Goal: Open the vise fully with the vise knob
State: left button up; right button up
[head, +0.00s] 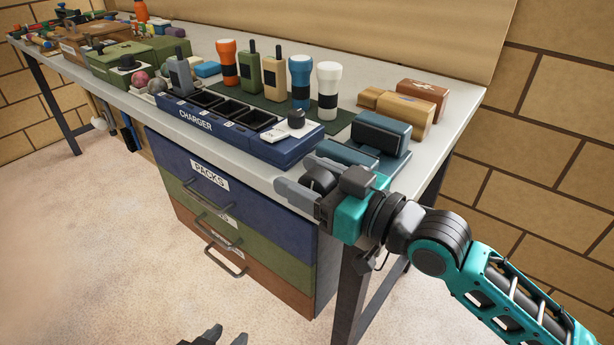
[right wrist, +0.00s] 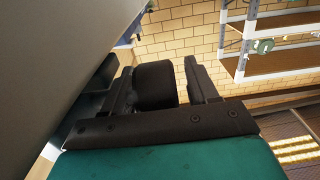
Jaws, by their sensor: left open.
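The vise (head: 379,133) is a blue-grey block with two jaws at the near right end of the workbench. A narrow gap shows between the jaws. The dark round vise knob (head: 320,178) is on its front side, partly hidden by my right gripper (head: 303,194). In the right wrist view the knob (right wrist: 155,85) lies between the two fingers of the right gripper (right wrist: 163,88). Whether both fingers touch it I cannot tell. My left gripper (head: 222,336) is low at the bottom edge, open and empty, away from the bench.
A drawer unit (head: 228,198) is below the bench top. The floor (head: 110,230) in front is clear.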

jog(key=c, duration=1)
jog(key=shift+o, duration=0.2)
jog(key=h+p, duration=0.1)
jog(key=p, duration=0.4)
jog(key=shift+r+g, duration=0.25)
jog(key=shift+g, duration=0.15)
jog(key=shift+f+h+p, duration=0.2)
jog(key=shift+h+p, duration=0.1)
jog(key=shift+p, duration=0.65)
pick_arm(q)
jog(key=shift+y, duration=0.3)
jog(key=r, duration=0.1)
jog(key=a+r, duration=0.1)
jog(key=s+a+r, duration=0.1)
jog(key=shift+r, duration=0.35)
pick_arm(e)
jog(key=shift+f+g, duration=0.25)
jog(key=shift+g, duration=0.05)
jog(key=o, duration=1)
jog(key=shift+c, duration=0.2)
